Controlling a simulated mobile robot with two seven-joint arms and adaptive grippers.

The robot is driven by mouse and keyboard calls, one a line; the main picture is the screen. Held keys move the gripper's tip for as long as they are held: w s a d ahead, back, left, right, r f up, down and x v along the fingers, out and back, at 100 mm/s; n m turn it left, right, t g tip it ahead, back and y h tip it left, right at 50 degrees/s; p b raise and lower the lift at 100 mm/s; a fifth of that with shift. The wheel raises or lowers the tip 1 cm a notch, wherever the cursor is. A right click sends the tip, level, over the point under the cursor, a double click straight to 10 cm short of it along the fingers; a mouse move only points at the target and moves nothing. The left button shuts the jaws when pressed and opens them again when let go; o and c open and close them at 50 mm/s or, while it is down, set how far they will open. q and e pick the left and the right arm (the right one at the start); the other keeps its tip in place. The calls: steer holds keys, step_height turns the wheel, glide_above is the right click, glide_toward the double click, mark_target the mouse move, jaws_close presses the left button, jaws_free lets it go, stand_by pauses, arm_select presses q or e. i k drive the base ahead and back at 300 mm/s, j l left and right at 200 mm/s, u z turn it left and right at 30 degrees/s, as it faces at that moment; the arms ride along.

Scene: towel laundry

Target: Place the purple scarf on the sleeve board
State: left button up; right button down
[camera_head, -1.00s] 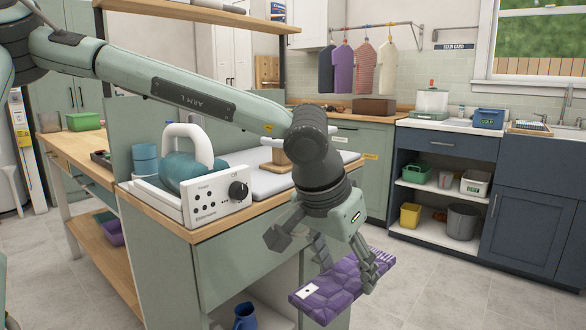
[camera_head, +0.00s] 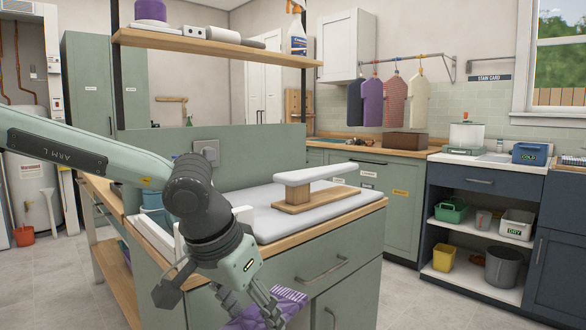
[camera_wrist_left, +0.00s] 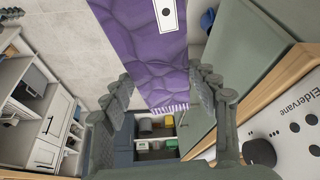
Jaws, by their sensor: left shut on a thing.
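The purple scarf (camera_head: 290,288) hangs from my left gripper (camera_head: 262,308) at the bottom of the head view, beside the front of the green cabinet and below its top. Part of it is cut off by the frame. The left wrist view shows the folded purple scarf (camera_wrist_left: 140,52) with a white label and a fringed end, by the fingers of my left gripper (camera_wrist_left: 168,95). That gripper is shut on the scarf. The sleeve board (camera_head: 320,173), a narrow pale pad on a wooden stand, is bare on the cabinet top, right of and above my gripper. My right gripper is not in view.
A grey ironing pad (camera_head: 265,222) lies under the sleeve board on the wood-edged counter (camera_head: 368,210). The iron station is mostly hidden behind my left arm. A shelf (camera_head: 215,46) with several items runs above. Open floor (camera_head: 430,300) lies to the right.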

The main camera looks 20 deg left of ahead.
mark_target(322, 168)
steer(key=i+l+u, duration=0.1)
steer(key=l, duration=0.2)
steer(key=i+l+u, duration=0.1)
steer(key=l, duration=0.2)
steer(key=i+l+u, duration=0.1)
steer(key=l, duration=0.2)
steer(key=i+l, duration=0.15)
steer(key=l, duration=0.2)
steer(key=i+l, duration=0.15)
steer(key=l, duration=0.15)
